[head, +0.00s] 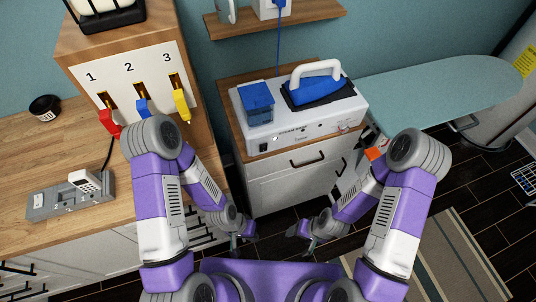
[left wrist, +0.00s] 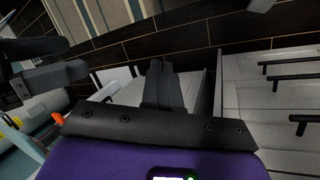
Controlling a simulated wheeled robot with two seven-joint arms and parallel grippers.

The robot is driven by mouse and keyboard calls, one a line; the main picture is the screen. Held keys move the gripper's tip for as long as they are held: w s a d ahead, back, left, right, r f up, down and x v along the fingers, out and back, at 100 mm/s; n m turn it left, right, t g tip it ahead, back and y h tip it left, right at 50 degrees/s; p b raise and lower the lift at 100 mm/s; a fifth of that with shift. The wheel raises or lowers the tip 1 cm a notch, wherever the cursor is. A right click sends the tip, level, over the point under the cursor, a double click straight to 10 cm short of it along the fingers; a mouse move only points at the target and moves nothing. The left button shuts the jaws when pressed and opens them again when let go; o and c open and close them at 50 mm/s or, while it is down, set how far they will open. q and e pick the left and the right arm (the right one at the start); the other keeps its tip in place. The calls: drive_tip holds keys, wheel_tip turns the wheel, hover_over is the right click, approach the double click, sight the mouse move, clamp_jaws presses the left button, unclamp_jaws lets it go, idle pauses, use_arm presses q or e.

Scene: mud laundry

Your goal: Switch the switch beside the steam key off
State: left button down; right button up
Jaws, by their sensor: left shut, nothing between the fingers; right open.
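A white steam station (head: 300,113) stands on a wooden-topped cabinet in the head view. Its front face carries small dark lettering and controls, too small to read surely. A small black switch (head: 263,147) sits at the left of this face; its on or off position cannot be told. My left gripper (head: 240,240) is low in front of the cabinet, well below the station; in the left wrist view its fingers (left wrist: 164,85) are shut and empty. My right gripper (head: 303,232) is open and empty, also low, to the right of the left one. Neither touches the station.
A blue iron (head: 318,90) with a white handle rests on the station, beside a blue tank (head: 257,103). An ironing board (head: 440,92) is at right. A grey device (head: 70,194) lies on the left counter.

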use_arm(q)
drive_tip(key=s+a+f+m+g+y+b, duration=0.1)
drive_tip(key=s+f+m+g+y+b, duration=0.2)
drive_tip(key=m, duration=0.7)
drive_tip(key=s+a+f+m+g+y+b, duration=0.1)
drive_tip(key=s+m+y, duration=0.3)
drive_tip(key=m, duration=0.6)
drive_tip(key=w+a+r+m+t+y+b, duration=0.1)
drive_tip(key=w+r+m+t+y+b, duration=0.35)
drive_tip(key=w+m+t+y, duration=0.9)
drive_tip(key=w+d+r+m+t+h, duration=0.3)
drive_tip(key=d+r+m+t+h, duration=0.1)
drive_tip(key=d+m, duration=0.2)
drive_tip(key=w+d+r+m+t+h+b, duration=0.1)
drive_tip(key=w+d+r+m+t+h, duration=0.2)
drive_tip(key=m, duration=0.6)
drive_tip(key=d+r+t+h, duration=0.1)
drive_tip(key=d+r+t, duration=0.1)
drive_tip(key=d, duration=0.1)
drive_tip(key=shift+w+h, duration=0.35)
drive_tip(key=shift+w, duration=0.05)
